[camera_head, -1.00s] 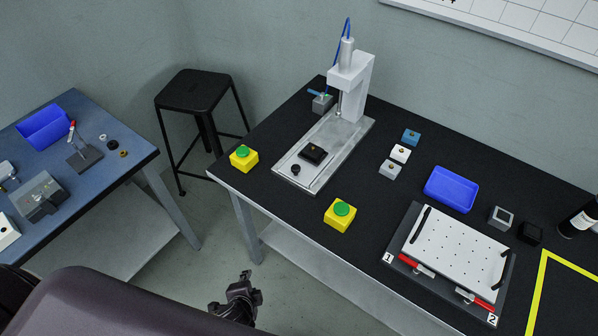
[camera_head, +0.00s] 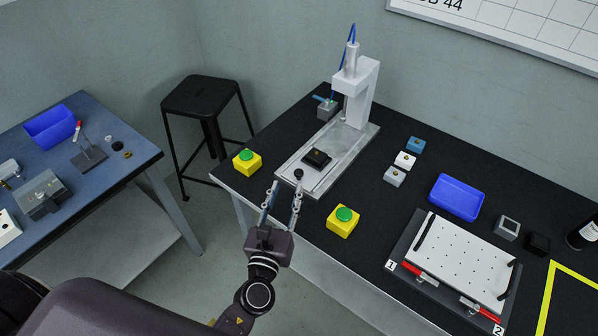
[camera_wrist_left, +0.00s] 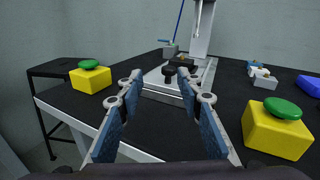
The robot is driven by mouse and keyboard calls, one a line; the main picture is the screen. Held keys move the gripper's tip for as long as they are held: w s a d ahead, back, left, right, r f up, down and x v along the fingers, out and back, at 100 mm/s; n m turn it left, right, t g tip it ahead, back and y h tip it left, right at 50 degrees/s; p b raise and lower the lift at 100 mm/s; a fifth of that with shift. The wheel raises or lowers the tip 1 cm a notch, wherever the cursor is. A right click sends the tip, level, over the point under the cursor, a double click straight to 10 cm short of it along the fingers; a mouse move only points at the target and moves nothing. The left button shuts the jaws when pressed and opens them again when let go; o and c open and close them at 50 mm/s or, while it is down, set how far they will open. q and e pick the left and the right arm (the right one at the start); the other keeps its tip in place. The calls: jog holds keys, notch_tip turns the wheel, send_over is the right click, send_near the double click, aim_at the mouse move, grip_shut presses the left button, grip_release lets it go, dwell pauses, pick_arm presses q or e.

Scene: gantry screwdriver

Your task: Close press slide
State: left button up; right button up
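The press (camera_head: 352,90) is a light grey column on a metal base plate (camera_head: 340,150) on the black table. Its slide is a flat plate at the front of the base, carrying a black block (camera_head: 317,158) and a small round black knob (camera_head: 298,174). In the left wrist view the knob (camera_wrist_left: 168,72) shows ahead, between and beyond the fingertips. My left gripper (camera_head: 284,190) is open and empty, just in front of the slide's front end, apart from the knob. My right gripper is not in view.
A yellow box with a green button stands left of the press (camera_head: 247,162), another to the right (camera_head: 343,220). Small blocks (camera_head: 404,160), a blue tray (camera_head: 457,197) and a white perforated plate (camera_head: 465,255) lie further right. A black stool (camera_head: 205,95) stands left.

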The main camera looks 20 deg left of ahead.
aim_at(298, 175)
pick_arm(q)
jog(key=shift+w+d+f+m+h, duration=0.15)
jog(key=shift+d+m+h, duration=0.15)
jog(key=shift+d+m, duration=0.25)
jog(key=shift+w+m, duration=0.2)
jog(key=shift+m, duration=0.05)
jog(key=w, duration=0.7)
jog(key=shift+w+a, duration=0.1)
jog(key=shift+w, duration=0.1)
grip_shut()
